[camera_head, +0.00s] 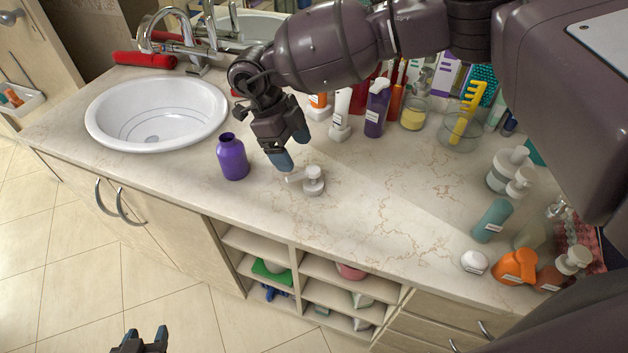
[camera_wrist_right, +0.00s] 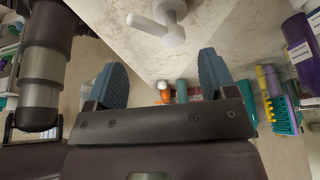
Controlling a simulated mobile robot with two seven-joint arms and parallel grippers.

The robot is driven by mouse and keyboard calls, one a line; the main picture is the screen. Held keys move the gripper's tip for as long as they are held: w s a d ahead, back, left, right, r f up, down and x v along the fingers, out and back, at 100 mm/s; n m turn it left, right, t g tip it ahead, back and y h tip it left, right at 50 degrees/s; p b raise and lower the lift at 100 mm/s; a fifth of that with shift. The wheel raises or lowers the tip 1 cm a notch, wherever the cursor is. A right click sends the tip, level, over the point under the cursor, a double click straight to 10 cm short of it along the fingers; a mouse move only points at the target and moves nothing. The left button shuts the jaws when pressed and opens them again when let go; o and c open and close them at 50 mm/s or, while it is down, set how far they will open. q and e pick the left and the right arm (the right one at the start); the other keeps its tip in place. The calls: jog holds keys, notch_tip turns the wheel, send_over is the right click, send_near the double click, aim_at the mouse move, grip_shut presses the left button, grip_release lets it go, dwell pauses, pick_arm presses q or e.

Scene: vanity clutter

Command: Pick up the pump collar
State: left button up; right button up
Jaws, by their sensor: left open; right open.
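The pump collar (camera_head: 313,181) is a white pump top with a side nozzle, standing on the marble counter just right of the open purple bottle (camera_head: 232,158). It also shows at the top of the right wrist view (camera_wrist_right: 168,14), beyond my fingertips. My right gripper (camera_head: 291,148) is open and empty. In the head view it appears just above and left of the collar, with a fingertip close to the nozzle; whether they touch is unclear. It also shows in the right wrist view (camera_wrist_right: 162,75). My left gripper (camera_head: 140,341) is open, low over the floor, away from the counter.
A white sink (camera_head: 157,113) is at the left. White (camera_head: 341,112) and purple (camera_head: 376,108) bottles stand behind the collar. A glass with a yellow comb (camera_head: 468,108) and several bottles are at the right. The counter's middle right is clear. Open shelves (camera_head: 297,268) lie below the front edge.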

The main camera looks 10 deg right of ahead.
aim_at(311, 171)
jog(key=shift+x, duration=1.2)
jog(key=shift+s+d+f+p, duration=0.15)
jog(key=shift+d+f+p, duration=0.25)
jog(key=shift+f, duration=0.2)
jog(key=x, duration=0.2)
jog(key=p+x, duration=0.1)
jog(key=x, duration=0.1)
jog(key=shift+d, duration=0.4)
jog(key=shift+c, duration=0.3)
jog(key=c, duration=1.2)
jog(key=shift+c, duration=0.2)
